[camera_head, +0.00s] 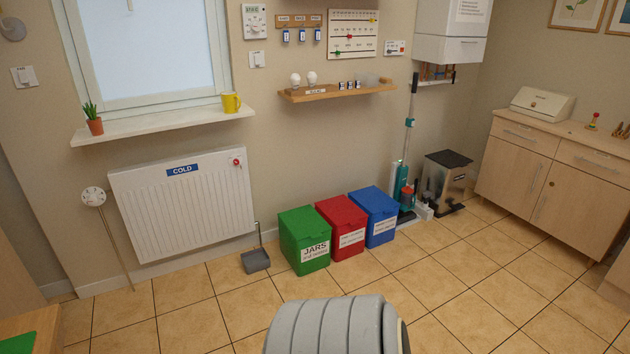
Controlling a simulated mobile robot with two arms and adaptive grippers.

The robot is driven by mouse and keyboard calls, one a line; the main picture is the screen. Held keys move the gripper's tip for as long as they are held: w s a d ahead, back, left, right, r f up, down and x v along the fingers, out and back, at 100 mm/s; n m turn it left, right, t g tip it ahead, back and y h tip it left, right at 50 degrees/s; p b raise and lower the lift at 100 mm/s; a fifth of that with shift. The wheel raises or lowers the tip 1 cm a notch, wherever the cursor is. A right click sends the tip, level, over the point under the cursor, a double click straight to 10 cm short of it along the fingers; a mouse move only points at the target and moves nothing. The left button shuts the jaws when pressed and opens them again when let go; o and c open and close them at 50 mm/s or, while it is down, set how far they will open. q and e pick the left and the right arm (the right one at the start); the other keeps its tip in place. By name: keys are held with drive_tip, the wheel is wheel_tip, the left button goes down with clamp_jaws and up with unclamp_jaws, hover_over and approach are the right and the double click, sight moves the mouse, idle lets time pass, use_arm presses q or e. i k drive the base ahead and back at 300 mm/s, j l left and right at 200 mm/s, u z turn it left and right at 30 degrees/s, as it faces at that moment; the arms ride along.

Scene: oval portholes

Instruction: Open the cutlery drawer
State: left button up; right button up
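A light wood sideboard (545,172) stands against the wall at the right. It has a left drawer (517,134) and a right drawer (590,163) above two doors, each drawer with a bar handle. Both drawers look shut. I cannot read any label that tells whether either one is the cutlery drawer. Neither of my grippers is in view. A grey ribbed part of my own body shows at the bottom middle, well away from the sideboard.
A bread bin (542,104) tops the sideboard. Tiled floor before it is clear.

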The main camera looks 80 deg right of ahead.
sight(612, 168)
drive_tip(key=z, duration=4.15)
